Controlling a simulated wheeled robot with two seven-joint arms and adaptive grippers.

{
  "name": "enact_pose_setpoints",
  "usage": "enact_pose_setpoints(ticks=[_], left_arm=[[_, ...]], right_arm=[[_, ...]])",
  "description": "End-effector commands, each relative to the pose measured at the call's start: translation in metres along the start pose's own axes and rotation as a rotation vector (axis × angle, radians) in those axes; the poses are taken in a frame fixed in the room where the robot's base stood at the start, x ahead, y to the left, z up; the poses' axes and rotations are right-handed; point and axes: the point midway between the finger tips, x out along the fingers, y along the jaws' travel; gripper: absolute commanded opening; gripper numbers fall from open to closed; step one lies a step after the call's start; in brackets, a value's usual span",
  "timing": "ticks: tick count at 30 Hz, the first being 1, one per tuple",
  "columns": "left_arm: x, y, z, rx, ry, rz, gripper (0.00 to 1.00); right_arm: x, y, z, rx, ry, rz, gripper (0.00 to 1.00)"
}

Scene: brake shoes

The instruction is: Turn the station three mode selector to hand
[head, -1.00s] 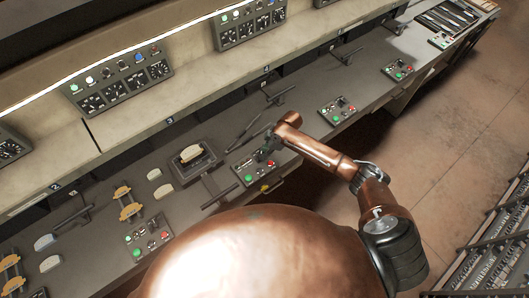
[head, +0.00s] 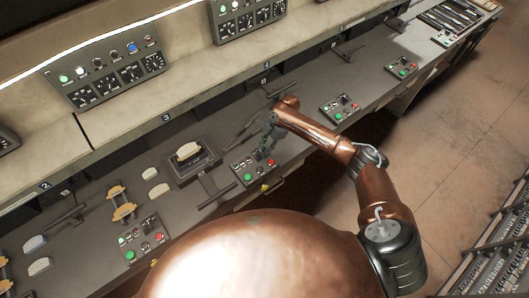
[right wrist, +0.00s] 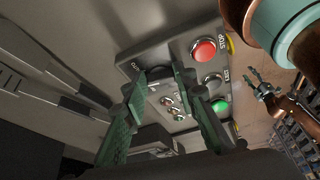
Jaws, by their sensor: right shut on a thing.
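The station three control box (head: 240,181) sits on the bench near the middle of the head view, with a green and a red button. In the right wrist view the box (right wrist: 150,48) shows its red stop button (right wrist: 204,50) and green button (right wrist: 220,105). My right gripper (head: 262,153) points down at the box. In the right wrist view its two green fingers (right wrist: 160,75) straddle a small dark part at the box's labelled end, which seems to be the mode selector. The fingers largely hide its handle position. My left gripper (right wrist: 262,88) shows small at the right of the wrist view.
A dark fixture (head: 207,160) with a pale brake shoe (head: 188,151) stands left of the box. A lever handle (head: 216,193) lies between them. Similar boxes (head: 340,110) line the bench to the right. A shelf with gauge panels (head: 105,72) runs behind.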

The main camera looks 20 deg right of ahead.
Motion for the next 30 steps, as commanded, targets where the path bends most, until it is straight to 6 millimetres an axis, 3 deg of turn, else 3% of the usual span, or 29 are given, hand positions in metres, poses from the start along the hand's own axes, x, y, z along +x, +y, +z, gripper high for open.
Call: enact_pose_setpoints(ticks=[9,26,27,30], left_arm=[[0.020,0.001,0.003,0.000,-0.001,0.000,0.40],[0.022,0.001,0.003,0.000,-0.001,0.000,0.40],[0.022,0.001,0.003,0.000,-0.001,0.000,0.40],[0.022,0.001,0.003,0.000,-0.001,0.000,0.40]], right_arm=[[0.001,0.003,0.001,-0.134,-0.002,-0.055,0.02],[-0.001,0.003,0.000,-0.169,-0.002,-0.069,0.02],[-0.001,0.003,0.000,-0.168,-0.002,-0.069,0.26],[-0.001,0.003,0.000,-0.168,-0.002,-0.069,0.33]])
